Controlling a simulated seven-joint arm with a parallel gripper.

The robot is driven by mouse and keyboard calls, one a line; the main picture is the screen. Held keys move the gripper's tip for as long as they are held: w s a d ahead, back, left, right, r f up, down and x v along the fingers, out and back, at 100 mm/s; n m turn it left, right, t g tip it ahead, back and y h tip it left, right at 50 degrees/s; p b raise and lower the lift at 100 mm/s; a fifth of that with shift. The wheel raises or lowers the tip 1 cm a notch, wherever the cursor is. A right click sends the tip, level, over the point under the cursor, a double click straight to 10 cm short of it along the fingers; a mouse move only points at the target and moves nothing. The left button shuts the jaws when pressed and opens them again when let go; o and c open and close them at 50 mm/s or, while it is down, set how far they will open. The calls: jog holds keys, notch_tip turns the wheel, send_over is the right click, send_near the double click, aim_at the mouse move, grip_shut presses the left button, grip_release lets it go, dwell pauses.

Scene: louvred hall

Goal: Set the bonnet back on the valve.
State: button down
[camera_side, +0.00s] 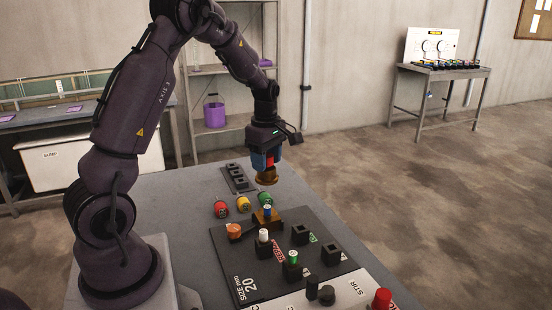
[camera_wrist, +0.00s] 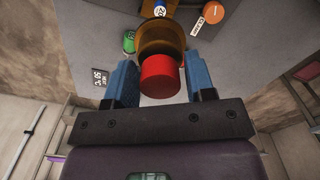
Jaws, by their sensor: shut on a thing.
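My gripper (camera_side: 266,160), with blue fingers, is shut on the bonnet (camera_side: 267,177), a brass dome with a red top. In the wrist view the red top sits between the fingers, and the brass part (camera_wrist: 162,34) extends beyond them. The bonnet hangs in the air above the board. The valve (camera_side: 275,217) appears as a brass body at the far side of the dark board, below the bonnet. A blue-and-white cartridge (camera_side: 267,209) stands upright in it. The bonnet is clear of the valve. In the wrist view the bonnet hides most of the valve.
The dark board (camera_side: 232,270) carries an orange knob (camera_side: 234,230), white (camera_side: 264,236) and green (camera_side: 292,257) cartridges, and empty black sockets (camera_side: 300,235). Red (camera_side: 221,208), yellow (camera_side: 243,203) and green (camera_side: 265,198) cylinders stand behind it. A black rack (camera_side: 237,179) lies farther back.

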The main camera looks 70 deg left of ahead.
send_over(267, 207)
jog(key=shift+w+f, duration=0.1)
jog(key=shift+f, duration=3)
jog(key=shift+f, duration=2.3)
jog(key=shift+c, duration=2)
grip_release()
jog(key=shift+r, duration=2.5)
